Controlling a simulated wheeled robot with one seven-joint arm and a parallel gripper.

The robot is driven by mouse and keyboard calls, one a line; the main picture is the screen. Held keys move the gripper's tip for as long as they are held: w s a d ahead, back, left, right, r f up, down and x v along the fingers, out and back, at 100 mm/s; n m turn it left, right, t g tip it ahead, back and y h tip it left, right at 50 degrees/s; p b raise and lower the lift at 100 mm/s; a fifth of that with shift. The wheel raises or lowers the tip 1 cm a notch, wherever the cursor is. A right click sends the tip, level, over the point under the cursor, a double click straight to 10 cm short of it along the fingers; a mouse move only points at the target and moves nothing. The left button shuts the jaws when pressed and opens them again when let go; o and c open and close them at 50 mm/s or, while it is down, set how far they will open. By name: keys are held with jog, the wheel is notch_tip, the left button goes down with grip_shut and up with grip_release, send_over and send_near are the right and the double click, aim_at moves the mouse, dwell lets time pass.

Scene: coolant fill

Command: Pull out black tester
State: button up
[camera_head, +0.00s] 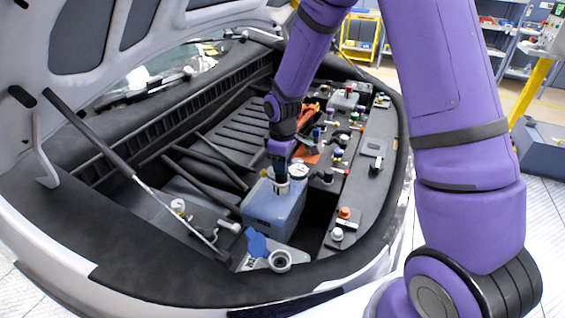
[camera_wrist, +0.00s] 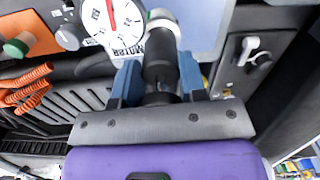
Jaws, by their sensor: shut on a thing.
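The black tester (camera_wrist: 160,55) is a dark cylinder with a pale ring at its far end, seen in the wrist view between my two blue fingers. My gripper (camera_wrist: 158,85) is shut on it. In the head view my gripper (camera_head: 279,148) is above the blue-grey box (camera_head: 272,210), and the tester (camera_head: 281,188) points down at the top of the box. I cannot tell how deep its lower end sits. A round white gauge with a red needle (camera_head: 298,170) is beside the tester, and it also shows in the wrist view (camera_wrist: 110,18).
A white filler neck (camera_head: 280,260) with a blue flap (camera_head: 258,244) stands in front of the box. Several small caps and fittings line the right side. A hood prop rod (camera_head: 130,172) crosses the left side. Orange ribbed hoses (camera_wrist: 28,85) lie near the gripper.

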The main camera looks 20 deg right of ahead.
jog(key=shift+n, duration=0.6)
jog(key=shift+w+n, duration=0.1)
jog(key=shift+n, duration=1.5)
jog(key=n, duration=0.3)
jog(key=shift+r, duration=0.4)
jog(key=shift+r, duration=2.35)
